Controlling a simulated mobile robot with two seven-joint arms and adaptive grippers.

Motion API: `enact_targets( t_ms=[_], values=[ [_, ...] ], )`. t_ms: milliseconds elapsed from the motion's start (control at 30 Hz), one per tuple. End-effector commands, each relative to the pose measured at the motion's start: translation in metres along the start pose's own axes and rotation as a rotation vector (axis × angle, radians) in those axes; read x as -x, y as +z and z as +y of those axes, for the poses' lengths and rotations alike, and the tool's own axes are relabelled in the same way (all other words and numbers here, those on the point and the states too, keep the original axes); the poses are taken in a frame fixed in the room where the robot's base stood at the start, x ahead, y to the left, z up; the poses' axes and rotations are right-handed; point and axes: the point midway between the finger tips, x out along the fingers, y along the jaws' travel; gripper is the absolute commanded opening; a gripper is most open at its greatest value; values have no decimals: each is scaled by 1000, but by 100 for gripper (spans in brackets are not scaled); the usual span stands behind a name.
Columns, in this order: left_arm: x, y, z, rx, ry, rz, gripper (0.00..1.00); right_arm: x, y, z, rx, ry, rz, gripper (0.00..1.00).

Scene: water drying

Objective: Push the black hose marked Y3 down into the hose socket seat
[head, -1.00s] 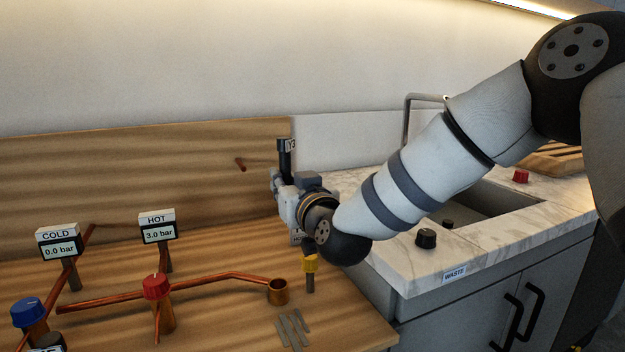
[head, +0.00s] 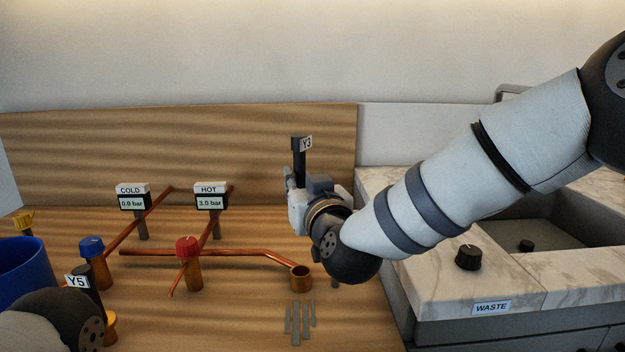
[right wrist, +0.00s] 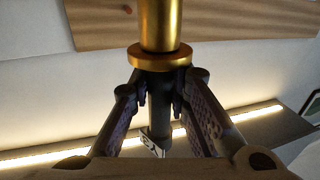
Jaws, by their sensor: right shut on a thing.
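The black hose marked Y3 (head: 298,160) stands roughly upright in my right gripper (head: 297,182), its white label near the top. In the right wrist view the black hose (right wrist: 157,95) sits between both fingers (right wrist: 158,84), and a brass collar and tube extend from it. The hose's lower end is hidden in the head view. The copper cup-like socket (head: 301,278), which looks like the hose socket seat, stands open at the end of the copper pipe, below the gripper in the picture and apart from it.
A hose marked Y5 (head: 92,291) and a blue container (head: 25,270) are at the left. A blue knob (head: 91,246), a red knob (head: 187,247) and two gauges stand behind. Grey strips (head: 300,322) lie in front of the socket. The sink counter (head: 440,270) is right.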

Motion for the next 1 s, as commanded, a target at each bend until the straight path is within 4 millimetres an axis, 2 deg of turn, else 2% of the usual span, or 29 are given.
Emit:
enact_targets(
  t_ms=[333,500,700,1000],
  values=[
    [7,-4,0,1,1,20,44,1,-6,-1,0,-1,6,0],
    [-2,1,0,1,0,-6,44,0,24,0,-3,-1,-6,0],
    [-10,6,0,0,-1,-28,44,0,48,0,-3,0,-5,0],
    [-13,8,-1,0,-2,-37,44,1,58,0,-2,0,0,0]
  ],
)
